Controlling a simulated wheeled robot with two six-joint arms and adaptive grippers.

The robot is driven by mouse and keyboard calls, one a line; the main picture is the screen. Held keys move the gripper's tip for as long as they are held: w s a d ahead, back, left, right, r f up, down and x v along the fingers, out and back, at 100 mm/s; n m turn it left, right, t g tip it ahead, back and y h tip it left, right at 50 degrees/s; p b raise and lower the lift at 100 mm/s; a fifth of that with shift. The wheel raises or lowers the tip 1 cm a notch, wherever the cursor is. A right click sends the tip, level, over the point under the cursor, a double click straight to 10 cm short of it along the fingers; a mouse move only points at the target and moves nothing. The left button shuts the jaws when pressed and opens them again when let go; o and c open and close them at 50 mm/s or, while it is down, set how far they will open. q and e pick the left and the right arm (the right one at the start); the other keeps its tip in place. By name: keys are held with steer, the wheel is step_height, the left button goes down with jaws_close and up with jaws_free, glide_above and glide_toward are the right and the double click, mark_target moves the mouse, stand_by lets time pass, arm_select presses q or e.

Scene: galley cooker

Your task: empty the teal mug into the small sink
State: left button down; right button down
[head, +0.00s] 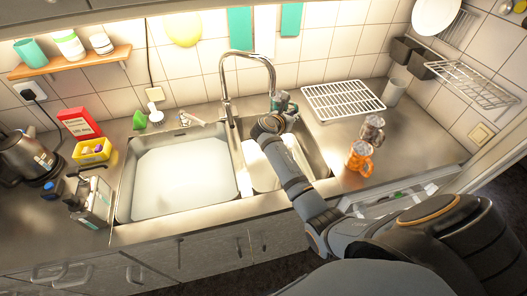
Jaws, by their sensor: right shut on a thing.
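My right arm reaches from the lower right across the small sink (318,160), the narrower right-hand basin. My right gripper (281,104) is at the back of this basin, just right of the tap. It is shut on a small teal thing (283,97), which looks like the teal mug. The gripper hides much of it, so its tilt and contents cannot be told. A pale surface (262,172) shows in the small sink, partly behind my arm. My left gripper is not in view.
The tap (226,88) arches close left of my gripper. The large basin (180,180) lies left. A white rack (342,100), an orange mug (360,157) and a greyish mug (372,130) stand right. A kettle (27,158) stands far left; a teal cup (28,52) is on the shelf.

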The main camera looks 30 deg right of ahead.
arm_select(q)
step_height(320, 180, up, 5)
steer(key=p, duration=0.5)
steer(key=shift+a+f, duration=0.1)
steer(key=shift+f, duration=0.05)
arm_select(e)
steer(key=s+a+f+m+g, duration=0.2)
steer(key=a+m+g, duration=0.1)
steer(key=a, duration=0.3)
steer(key=s+a+f+m+g+y, duration=0.1)
steer(key=s+a+f+m+g, duration=0.1)
steer(key=a+m, duration=0.4)
steer(key=shift+s+a+f+g, duration=0.2)
steer(key=shift+a+f+g, duration=0.15)
steer(key=shift+f+g, duration=0.35)
steer(key=shift+f, duration=0.15)
arm_select(q)
steer(key=shift+p, duration=0.3)
